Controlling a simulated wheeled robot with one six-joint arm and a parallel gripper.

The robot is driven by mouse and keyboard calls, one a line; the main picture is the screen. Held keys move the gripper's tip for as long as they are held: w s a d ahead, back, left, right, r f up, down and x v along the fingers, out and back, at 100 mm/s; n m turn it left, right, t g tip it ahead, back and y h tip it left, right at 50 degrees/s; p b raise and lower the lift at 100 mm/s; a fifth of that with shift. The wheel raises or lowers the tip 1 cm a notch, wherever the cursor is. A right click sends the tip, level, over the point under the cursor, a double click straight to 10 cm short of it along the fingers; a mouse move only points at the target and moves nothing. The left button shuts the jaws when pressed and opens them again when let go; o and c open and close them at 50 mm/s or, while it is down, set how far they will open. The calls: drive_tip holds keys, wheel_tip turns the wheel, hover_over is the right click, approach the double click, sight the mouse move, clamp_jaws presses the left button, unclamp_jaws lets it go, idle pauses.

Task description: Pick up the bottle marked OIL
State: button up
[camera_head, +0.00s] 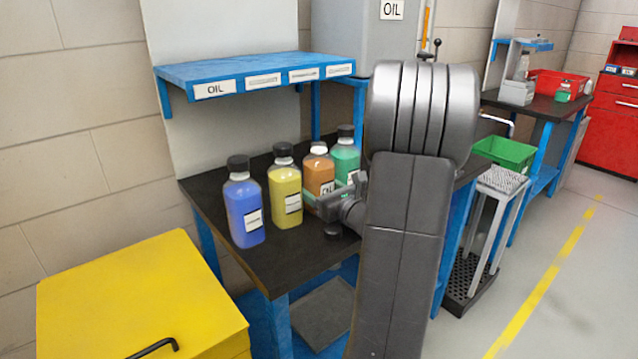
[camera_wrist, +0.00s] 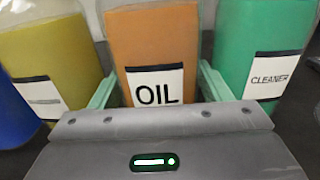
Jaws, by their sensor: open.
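The orange bottle marked OIL (camera_head: 319,171) stands upright on the dark bench top, between a yellow bottle (camera_head: 285,190) and a green bottle (camera_head: 345,155). Its OIL label faces me in the wrist view (camera_wrist: 157,60). My gripper (camera_head: 325,200) is open at the orange bottle. In the wrist view its two pale green fingers (camera_wrist: 157,90) reach along either side of the bottle, one towards the yellow bottle and one towards the green bottle labelled CLEANER (camera_wrist: 262,60). Whether the fingers touch any bottle cannot be told. My arm hides part of the bench.
A blue bottle (camera_head: 244,205) stands left of the yellow one. A blue shelf (camera_head: 250,72) with an OIL tag overhangs the bench (camera_head: 275,262). A yellow cabinet (camera_head: 130,290) stands at front left. A green bin (camera_head: 506,152) and metal stand are to the right.

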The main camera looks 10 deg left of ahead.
drive_tip(key=shift+w+a, duration=0.15)
drive_tip(key=shift+a, duration=0.05)
drive_tip(key=c, duration=1)
drive_tip(key=shift+r, duration=0.25)
drive_tip(key=shift+r+p, duration=2.15)
drive_tip(key=shift+r, duration=6.55)
drive_tip(key=shift+r, duration=0.15)
